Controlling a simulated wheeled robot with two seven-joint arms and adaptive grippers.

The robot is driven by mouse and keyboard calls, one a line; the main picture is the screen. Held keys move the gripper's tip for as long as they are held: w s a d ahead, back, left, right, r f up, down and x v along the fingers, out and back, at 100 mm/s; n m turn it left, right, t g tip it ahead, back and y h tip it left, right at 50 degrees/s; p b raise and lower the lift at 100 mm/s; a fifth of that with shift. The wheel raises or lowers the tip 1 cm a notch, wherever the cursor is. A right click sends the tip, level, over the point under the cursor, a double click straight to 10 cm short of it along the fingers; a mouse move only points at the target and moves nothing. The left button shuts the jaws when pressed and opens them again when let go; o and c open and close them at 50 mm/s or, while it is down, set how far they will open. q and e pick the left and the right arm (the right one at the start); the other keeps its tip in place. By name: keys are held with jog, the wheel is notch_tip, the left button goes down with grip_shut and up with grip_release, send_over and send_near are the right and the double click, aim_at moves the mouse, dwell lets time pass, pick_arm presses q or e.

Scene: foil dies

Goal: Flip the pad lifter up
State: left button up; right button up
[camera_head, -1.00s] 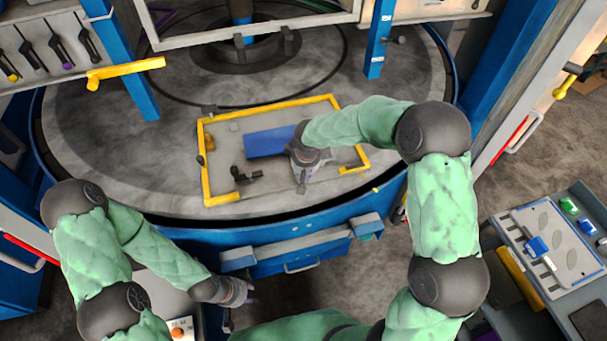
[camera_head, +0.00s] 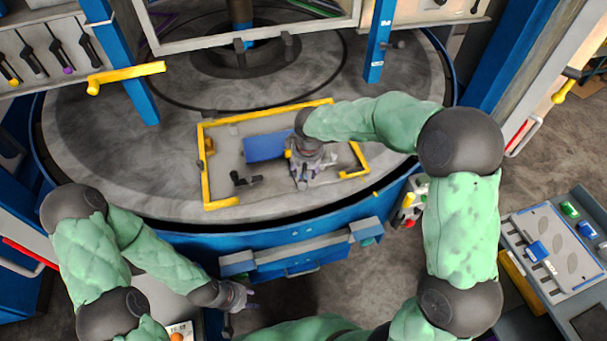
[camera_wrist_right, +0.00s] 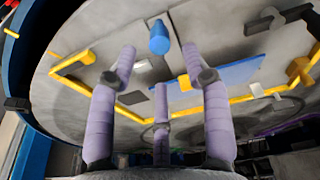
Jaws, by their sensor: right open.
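A flat blue pad (camera_head: 265,147) lies on the grey plate inside the yellow frame (camera_head: 207,180) on the round table; it also shows in the right wrist view (camera_wrist_right: 235,75). A small blue knob (camera_wrist_right: 159,38) stands up between the fingers of my right gripper in the right wrist view, with a small yellow block (camera_wrist_right: 184,83) beside the pad. I cannot tell for sure which part is the pad lifter. My right gripper (camera_head: 302,182) is open over the plate, right of the pad, its fingers apart and empty. My left gripper (camera_head: 247,298) hangs low before the table, its fingers too small to read.
A black clamp handle (camera_head: 245,180) sits left of my right gripper on the plate. Blue posts (camera_head: 130,65) rise behind the frame at left and right. The table top left of the frame is clear.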

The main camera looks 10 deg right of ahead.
jog(key=shift+v, duration=2.7)
